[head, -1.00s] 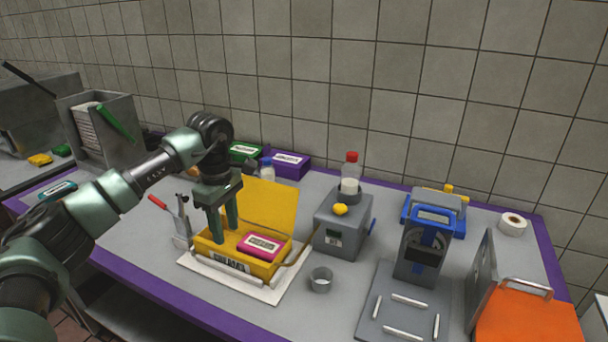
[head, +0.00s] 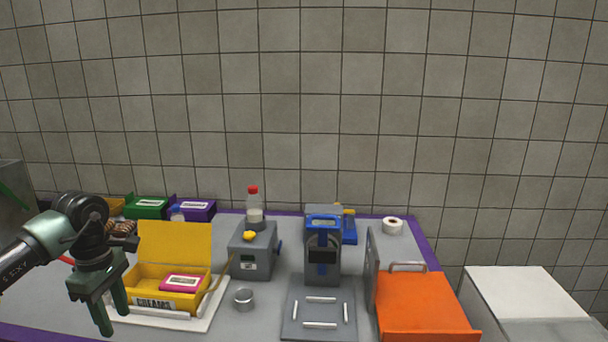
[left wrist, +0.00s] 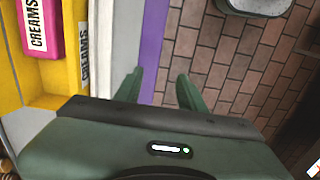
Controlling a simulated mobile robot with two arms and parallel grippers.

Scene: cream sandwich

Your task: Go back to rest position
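My left gripper (head: 112,312) is at the lower left of the head view, in front of and left of the open yellow creams box (head: 157,300). Its two green fingers are apart with nothing between them. The left wrist view shows the same fingers (left wrist: 158,88) spread over the purple table edge and the tiled floor. A pink creams pack (head: 185,283) lies inside the yellow box, and it also shows in the left wrist view (left wrist: 40,28). My right gripper is not in view.
The box stands on a white board (head: 205,312). Right of it are a grey device (head: 253,250), a small metal cup (head: 243,298), a grey plate with white bars (head: 320,312) and an orange panel (head: 425,305). Green and purple boxes (head: 196,208) stand behind.

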